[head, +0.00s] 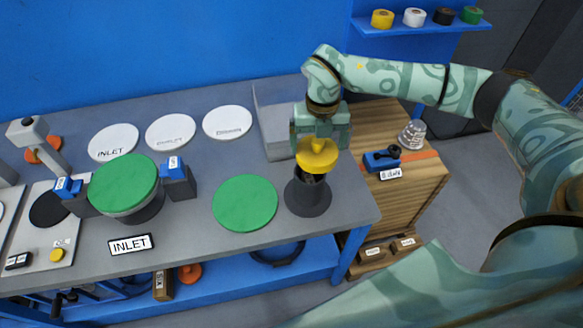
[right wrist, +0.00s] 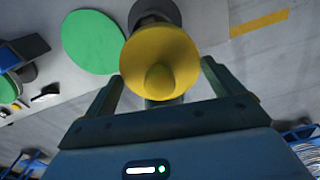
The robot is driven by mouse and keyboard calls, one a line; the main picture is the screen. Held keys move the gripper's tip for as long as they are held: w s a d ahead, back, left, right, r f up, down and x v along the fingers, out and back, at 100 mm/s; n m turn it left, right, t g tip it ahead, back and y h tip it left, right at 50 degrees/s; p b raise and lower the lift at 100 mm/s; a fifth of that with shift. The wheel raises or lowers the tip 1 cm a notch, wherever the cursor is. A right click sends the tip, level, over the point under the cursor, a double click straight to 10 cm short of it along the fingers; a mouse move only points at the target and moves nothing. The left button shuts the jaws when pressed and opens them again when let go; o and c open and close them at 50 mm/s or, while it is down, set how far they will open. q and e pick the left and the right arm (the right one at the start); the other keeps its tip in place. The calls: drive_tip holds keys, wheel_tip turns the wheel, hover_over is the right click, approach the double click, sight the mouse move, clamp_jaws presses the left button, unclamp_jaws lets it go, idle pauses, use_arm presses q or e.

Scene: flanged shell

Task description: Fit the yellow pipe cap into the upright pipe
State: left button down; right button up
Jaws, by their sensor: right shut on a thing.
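The yellow pipe cap (head: 317,155) is a round disc with a knob on top. My right gripper (head: 318,138) is shut on it from above. In the right wrist view the cap (right wrist: 160,50) lies between the two fingers, its knob facing the camera. The upright pipe (head: 308,197) is dark grey with a wide round foot and stands near the table's right front corner. The cap appears above its top; I cannot tell whether they touch. In the right wrist view the pipe (right wrist: 155,12) is mostly hidden behind the cap. My left gripper is not in view.
A green disc (head: 245,203) lies left of the pipe. A clear bin (head: 275,125) stands behind it. Another green disc (head: 123,182) sits on a holder between blue-topped blocks. White discs (head: 170,132) lie at the back. A wooden cabinet (head: 410,185) stands at right.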

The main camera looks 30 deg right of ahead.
drive_tip(key=shift+w+a+f, duration=0.15)
drive_tip(key=shift+w+f, duration=0.15)
drive_tip(key=shift+w, duration=0.35)
drive_tip(key=shift+w+f, duration=0.1)
drive_tip(key=shift+w, duration=0.2)
drive_tip(key=shift+f, duration=0.65)
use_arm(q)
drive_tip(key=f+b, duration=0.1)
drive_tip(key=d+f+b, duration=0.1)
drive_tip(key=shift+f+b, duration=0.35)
use_arm(e)
wheel_tip(320, 180, down, 4)
drive_tip(key=shift+f, duration=0.25)
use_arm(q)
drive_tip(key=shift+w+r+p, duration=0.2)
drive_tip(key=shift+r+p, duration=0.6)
